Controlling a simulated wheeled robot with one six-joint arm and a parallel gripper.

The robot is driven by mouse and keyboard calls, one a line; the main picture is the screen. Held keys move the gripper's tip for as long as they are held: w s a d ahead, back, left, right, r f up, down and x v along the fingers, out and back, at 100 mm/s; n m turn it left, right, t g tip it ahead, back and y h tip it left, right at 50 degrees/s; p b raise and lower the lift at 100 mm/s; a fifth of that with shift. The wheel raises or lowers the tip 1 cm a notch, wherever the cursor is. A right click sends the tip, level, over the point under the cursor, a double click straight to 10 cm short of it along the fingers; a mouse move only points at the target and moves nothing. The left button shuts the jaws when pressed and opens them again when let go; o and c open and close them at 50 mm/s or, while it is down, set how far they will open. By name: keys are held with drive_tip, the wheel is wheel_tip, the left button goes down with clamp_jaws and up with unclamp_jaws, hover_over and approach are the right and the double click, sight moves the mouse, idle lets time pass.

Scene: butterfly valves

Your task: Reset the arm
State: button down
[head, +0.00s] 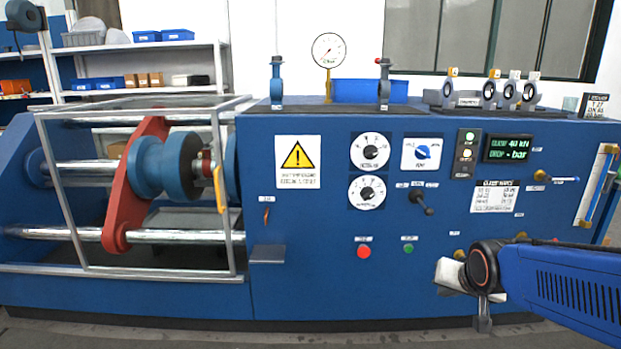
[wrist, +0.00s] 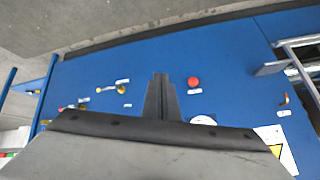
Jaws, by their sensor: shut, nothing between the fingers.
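My gripper (wrist: 161,80) is shut with nothing between its fingers; its dark fingers stand together in the wrist view. The wrist view is upside down, with the blue bench front (wrist: 235,65) beyond the fingers. The red button (wrist: 193,82) shows just right of the fingers. In the head view my blue arm reaches in from the lower right, and its wrist end is in front of the lower right of the bench (head: 310,255). My fingers cannot be made out clearly there.
The caged rig (head: 150,190) with a red clamp plate fills the left. A row of butterfly valves (head: 490,93) stands on the bench top. The panel has dials (head: 370,151), a black lever (head: 421,203), a red button (head: 364,252) and a green button (head: 408,248). A small ledge (head: 268,253) juts out.

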drive_tip(key=s+a+n+g, duration=0.1)
drive_tip(key=s+n, duration=0.1)
drive_tip(key=s, duration=0.7)
drive_tip(key=s+a+r+n+g, duration=0.1)
drive_tip(key=s+a+n+g, duration=0.1)
drive_tip(key=s, duration=0.8)
drive_tip(key=shift+y, duration=0.3)
